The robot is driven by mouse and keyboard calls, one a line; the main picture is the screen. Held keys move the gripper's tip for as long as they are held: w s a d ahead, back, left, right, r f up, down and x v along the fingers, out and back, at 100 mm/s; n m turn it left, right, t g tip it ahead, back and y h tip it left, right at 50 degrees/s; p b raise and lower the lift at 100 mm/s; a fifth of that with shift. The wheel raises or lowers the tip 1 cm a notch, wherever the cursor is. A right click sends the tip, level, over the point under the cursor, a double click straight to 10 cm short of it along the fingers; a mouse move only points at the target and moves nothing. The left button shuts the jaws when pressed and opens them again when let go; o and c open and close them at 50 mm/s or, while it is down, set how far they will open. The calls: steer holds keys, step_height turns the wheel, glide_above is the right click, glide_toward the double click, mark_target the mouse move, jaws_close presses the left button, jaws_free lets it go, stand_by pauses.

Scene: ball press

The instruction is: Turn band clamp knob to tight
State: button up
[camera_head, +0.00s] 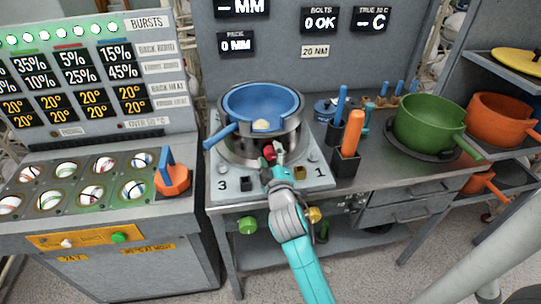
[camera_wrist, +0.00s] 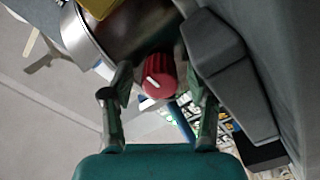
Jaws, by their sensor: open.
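The red band clamp knob (camera_head: 269,152) is on the front of the round metal press pot (camera_head: 245,148). In the wrist view the knob (camera_wrist: 158,82) shows a white pointer line on its face. My gripper (camera_head: 277,153) is right at the knob, its fingers partly covering it in the head view. In the wrist view my gripper (camera_wrist: 162,92) is open, with one finger to each side of the knob. I see no finger clearly pressing on it, and cannot tell how deep the knob sits between them.
A blue pan (camera_head: 285,108) sits on top of the pot, its handle to the left. Black holders with an orange-handled tool (camera_head: 353,132) and a blue-handled tool (camera_head: 341,102) stand to the right. A grey block (camera_wrist: 232,75) is close beside the right finger in the wrist view.

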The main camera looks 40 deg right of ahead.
steer(key=shift+w+d, duration=0.1)
jaws_close()
steer(key=shift+m, duration=0.7)
jaws_free()
steer(key=v, duration=1.2)
